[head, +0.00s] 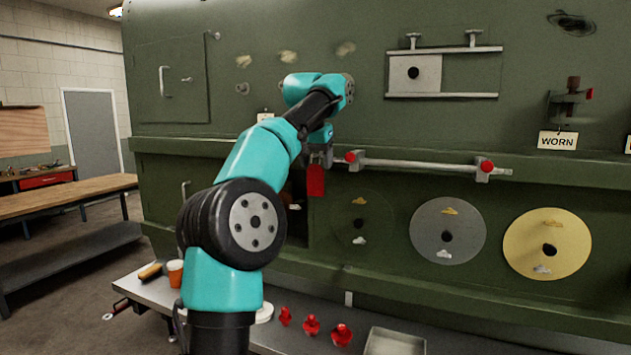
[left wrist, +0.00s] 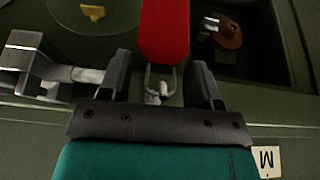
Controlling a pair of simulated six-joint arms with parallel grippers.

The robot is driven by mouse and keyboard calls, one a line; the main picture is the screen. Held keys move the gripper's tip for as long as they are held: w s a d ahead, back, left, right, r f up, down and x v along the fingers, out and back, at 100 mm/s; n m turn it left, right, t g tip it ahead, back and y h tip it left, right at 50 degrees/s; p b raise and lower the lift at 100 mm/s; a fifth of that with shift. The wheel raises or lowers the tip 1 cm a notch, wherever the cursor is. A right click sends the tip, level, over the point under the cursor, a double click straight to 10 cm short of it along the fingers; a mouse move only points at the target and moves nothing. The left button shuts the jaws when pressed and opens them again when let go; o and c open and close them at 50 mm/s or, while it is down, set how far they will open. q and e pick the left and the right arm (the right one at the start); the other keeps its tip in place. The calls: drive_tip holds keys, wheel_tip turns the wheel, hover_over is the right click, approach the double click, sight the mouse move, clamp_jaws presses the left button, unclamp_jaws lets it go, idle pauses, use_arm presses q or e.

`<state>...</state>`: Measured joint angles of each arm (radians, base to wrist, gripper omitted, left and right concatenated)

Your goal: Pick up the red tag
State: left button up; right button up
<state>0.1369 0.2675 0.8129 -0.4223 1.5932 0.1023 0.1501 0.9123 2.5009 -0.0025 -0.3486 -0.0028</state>
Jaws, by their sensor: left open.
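The red tag (head: 315,180) hangs by a wire loop on the green fuselage wall, just left of the horizontal bar. In the left wrist view the red tag (left wrist: 165,30) is beyond my fingertips, with its wire loop and small hook between the two fingers. My left gripper (head: 320,156) is open at the top of the tag; the left wrist view shows its two dark fingers (left wrist: 160,78) apart, one on each side of the loop. Whether either finger touches the loop cannot be told. My right gripper is in neither view.
The metal bar (head: 420,165) with red knobs is close on the right. An open dark recess is behind the tag. A grey disc (head: 448,230) and yellow disc (head: 547,244) are on the wall. Several red parts (head: 311,324) and a tray (head: 395,342) are on the ledge below.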

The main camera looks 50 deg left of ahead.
use_arm(q)
drive_tip(key=shift+f, duration=0.2)
idle(0.4)
drive_tip(key=c, duration=0.6)
drive_tip(key=shift+o, duration=0.2)
drive_tip(key=shift+w+r, duration=0.1)
drive_tip(key=shift+r, duration=0.25)
drive_tip(key=shift+r, duration=0.4)
drive_tip(key=s+d, duration=0.3)
drive_tip(key=s, duration=0.5)
drive_tip(key=s+d, duration=0.4)
drive_tip(key=s, duration=0.4)
drive_tip(key=shift+s, duration=0.3)
drive_tip(key=shift+d, duration=0.1)
